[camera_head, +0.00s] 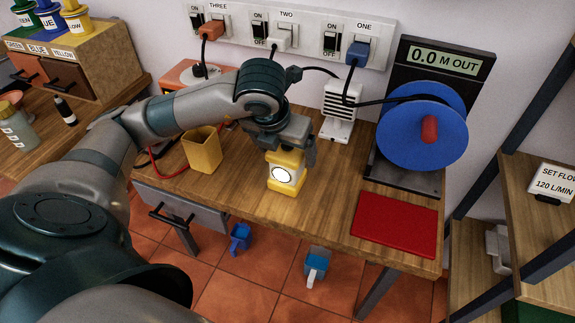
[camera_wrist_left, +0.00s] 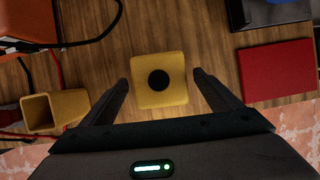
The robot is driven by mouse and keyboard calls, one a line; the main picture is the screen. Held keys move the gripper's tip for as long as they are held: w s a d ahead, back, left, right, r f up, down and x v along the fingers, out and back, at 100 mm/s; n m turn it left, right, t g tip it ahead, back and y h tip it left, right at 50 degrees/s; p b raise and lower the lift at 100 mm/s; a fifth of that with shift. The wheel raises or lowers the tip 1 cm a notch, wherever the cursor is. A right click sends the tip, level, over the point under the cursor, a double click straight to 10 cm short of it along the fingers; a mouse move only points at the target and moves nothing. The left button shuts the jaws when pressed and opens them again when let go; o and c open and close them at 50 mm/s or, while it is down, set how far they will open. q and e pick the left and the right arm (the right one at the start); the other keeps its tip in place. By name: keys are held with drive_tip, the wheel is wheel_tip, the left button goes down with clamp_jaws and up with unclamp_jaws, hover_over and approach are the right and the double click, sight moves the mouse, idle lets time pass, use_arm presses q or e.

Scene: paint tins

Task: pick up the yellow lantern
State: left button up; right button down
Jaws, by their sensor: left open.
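The yellow lantern (camera_head: 285,172) stands upright on the wooden bench, with a lit round lens on its front. My left gripper (camera_head: 287,153) is right above it, pointing down. In the left wrist view the lantern's yellow top (camera_wrist_left: 160,79), with a round black spot, lies between the two fingers of my left gripper (camera_wrist_left: 160,84). The fingers are open, with a gap on each side of the lantern. The gripper partly hides the lantern's top in the head view. My right gripper does not show.
A yellow open box (camera_head: 202,150) stands left of the lantern. A red mat (camera_head: 395,224) lies to the right, before a blue cable reel (camera_head: 415,135). A white slatted block (camera_head: 339,112) stands behind. Cords hang from a wall socket strip (camera_head: 290,33). The wood around the lantern is clear.

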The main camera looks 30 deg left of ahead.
use_arm(q)
drive_tip(key=p+x, duration=0.1)
drive_tip(key=x, duration=0.3)
drive_tip(key=shift+w+a+r, duration=0.1)
drive_tip(key=shift+w+r, duration=0.05)
drive_tip(key=shift+w+f, duration=0.15)
drive_tip(key=shift+f, duration=0.25)
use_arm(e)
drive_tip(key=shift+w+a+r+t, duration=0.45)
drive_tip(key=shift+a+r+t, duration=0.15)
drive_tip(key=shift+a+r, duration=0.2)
use_arm(q)
drive_tip(key=c, duration=1.4)
drive_tip(key=shift+w+r, duration=0.1)
drive_tip(key=shift+c, duration=0.2)
drive_tip(key=shift+r, duration=0.45)
wheel_tip(320, 180, up, 3)
drive_tip(key=shift+r+b, duration=0.1)
drive_tip(key=shift+b, duration=0.4)
drive_tip(key=s+d+r, duration=0.3)
drive_tip(key=d+r, duration=0.3)
drive_tip(key=d, duration=0.5)
drive_tip(key=shift+s+r+p, duration=0.3)
drive_tip(key=shift+r+p, duration=0.1)
drive_tip(key=shift+p, duration=0.05)
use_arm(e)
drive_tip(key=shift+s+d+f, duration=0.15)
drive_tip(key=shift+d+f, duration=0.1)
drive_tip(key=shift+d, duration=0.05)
